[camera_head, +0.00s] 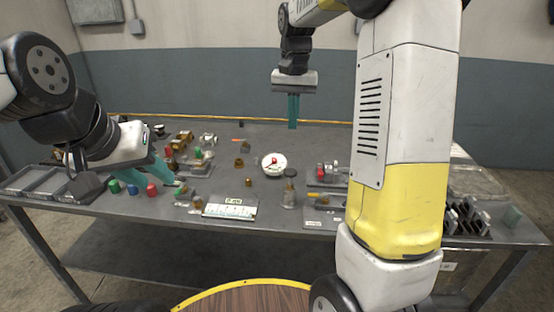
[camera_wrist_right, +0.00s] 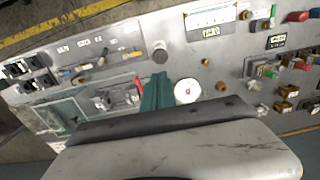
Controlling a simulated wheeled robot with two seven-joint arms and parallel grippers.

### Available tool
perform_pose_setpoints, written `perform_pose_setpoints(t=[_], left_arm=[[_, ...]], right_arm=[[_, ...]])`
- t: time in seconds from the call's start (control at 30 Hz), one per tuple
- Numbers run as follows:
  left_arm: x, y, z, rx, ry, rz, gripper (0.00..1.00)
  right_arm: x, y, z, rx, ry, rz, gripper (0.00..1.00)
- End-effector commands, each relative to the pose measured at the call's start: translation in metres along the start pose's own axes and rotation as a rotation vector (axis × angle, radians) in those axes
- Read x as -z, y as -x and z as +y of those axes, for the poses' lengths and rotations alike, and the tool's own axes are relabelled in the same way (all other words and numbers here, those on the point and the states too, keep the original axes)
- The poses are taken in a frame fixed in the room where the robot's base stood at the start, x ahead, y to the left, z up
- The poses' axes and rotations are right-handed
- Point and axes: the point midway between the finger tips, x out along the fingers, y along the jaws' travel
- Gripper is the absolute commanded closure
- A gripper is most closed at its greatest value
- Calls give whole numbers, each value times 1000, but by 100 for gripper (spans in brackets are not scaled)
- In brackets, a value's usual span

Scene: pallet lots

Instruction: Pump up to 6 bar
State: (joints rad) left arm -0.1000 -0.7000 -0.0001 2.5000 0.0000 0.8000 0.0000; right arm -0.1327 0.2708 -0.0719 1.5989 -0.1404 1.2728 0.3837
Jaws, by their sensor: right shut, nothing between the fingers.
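A round white gauge (camera_head: 273,163) with red at its middle sits on the grey bench; it also shows in the right wrist view (camera_wrist_right: 187,91). Its reading is too small to tell. A clear and brown piece with a dark round top (camera_head: 289,190) stands just right of the gauge; I cannot tell whether it is the pump. My right gripper (camera_head: 293,126) is shut and empty, above the back of the bench; its teal fingers (camera_wrist_right: 157,94) appear beside the gauge in the wrist view. My left gripper (camera_head: 160,180) looks open, with its teal fingers apart, low over the bench's left side.
Green, blue and red caps (camera_head: 151,190) stand by my left fingers. A white scale card (camera_head: 230,210) lies at the front edge. Brass fittings (camera_head: 248,182) and valve blocks are scattered about. Grey trays (camera_head: 40,180) lie far left. Dark metal blocks (camera_head: 466,215) stand at right.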

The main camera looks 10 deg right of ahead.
Motion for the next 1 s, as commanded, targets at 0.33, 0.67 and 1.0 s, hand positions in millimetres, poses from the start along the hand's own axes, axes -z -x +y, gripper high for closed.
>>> perform_pose_setpoints(t=[0.33,0.67,1.0], left_arm=[[0,0,0,0,0,0,64],[0,0,0,0,0,0,64],[0,0,0,0,0,0,64]], right_arm=[[0,-1,0,-2,-1,-1,100],[0,-44,1,-3,-1,-6,100],[0,-113,1,-3,0,-4,100]])
